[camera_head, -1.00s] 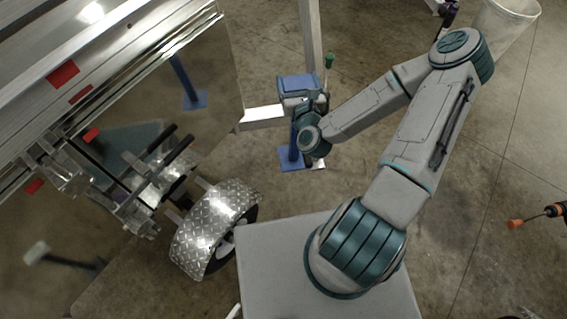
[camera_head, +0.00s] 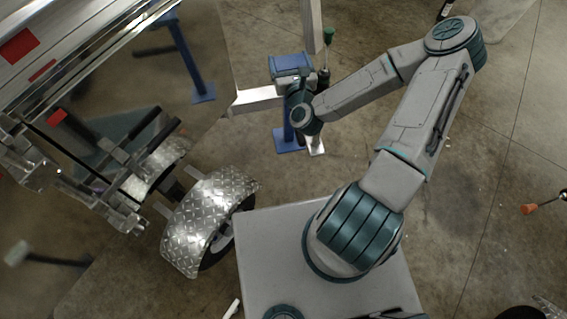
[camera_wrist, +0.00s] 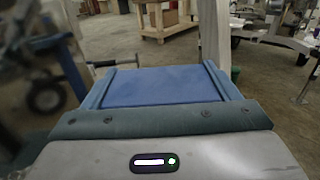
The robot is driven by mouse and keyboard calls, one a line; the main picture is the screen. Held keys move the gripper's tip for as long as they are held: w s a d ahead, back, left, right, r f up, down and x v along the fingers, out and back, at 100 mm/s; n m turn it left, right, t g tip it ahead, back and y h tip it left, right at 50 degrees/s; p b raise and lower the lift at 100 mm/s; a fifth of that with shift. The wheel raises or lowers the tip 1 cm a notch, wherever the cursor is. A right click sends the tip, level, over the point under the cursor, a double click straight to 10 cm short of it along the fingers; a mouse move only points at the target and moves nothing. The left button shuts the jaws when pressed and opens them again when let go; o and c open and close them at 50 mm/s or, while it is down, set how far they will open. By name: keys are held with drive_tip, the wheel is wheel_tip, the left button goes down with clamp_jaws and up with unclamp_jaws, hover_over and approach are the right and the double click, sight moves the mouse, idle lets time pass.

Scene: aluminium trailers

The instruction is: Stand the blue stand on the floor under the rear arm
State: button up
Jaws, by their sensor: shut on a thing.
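The blue stand (camera_head: 291,63) is upright in the head view, with a flat top, a post and a square base plate (camera_head: 286,140) close to or on the floor; I cannot tell if it touches. My gripper (camera_head: 296,84) is shut on it just below the top. In the wrist view the stand's blue top (camera_wrist: 165,87) fills the middle, in front of my gripper (camera_wrist: 160,122). A pale metal bar (camera_head: 258,101), perhaps the rear arm, sticks out from the trailer and ends beside the stand's post. The stand's top is above the bar in the picture.
An upright metal post (camera_head: 313,28) with a green-handled part (camera_head: 329,37) stands right behind the stand. The trailer's fender (camera_head: 205,215) is at lower left. Another blue stand (camera_head: 190,62), possibly a reflection in the shiny panel, shows further left. Floor to the right is mostly clear.

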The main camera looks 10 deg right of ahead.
drive_tip(key=w+f+b, duration=0.4)
drive_tip(key=f+b, duration=0.7)
drive_tip(key=f, duration=0.3)
drive_tip(key=w+f+b, duration=0.5)
drive_tip(key=f+b, duration=0.7)
drive_tip(key=f, duration=0.3)
drive_tip(key=w+f+b, duration=0.4)
drive_tip(key=f+b, duration=0.8)
drive_tip(key=f, duration=0.2)
drive_tip(key=shift+w+d+f, duration=0.25)
drive_tip(key=shift+d+f, duration=0.05)
drive_tip(key=shift+d, duration=0.05)
drive_tip(key=shift+f+b, duration=0.15)
drive_tip(key=shift+b, duration=0.2)
drive_tip(key=o, duration=2)
drive_tip(key=shift+s+f, duration=0.1)
drive_tip(key=shift+f, duration=0.1)
drive_tip(key=shift+c, duration=0.2)
drive_tip(key=shift+r, duration=0.1)
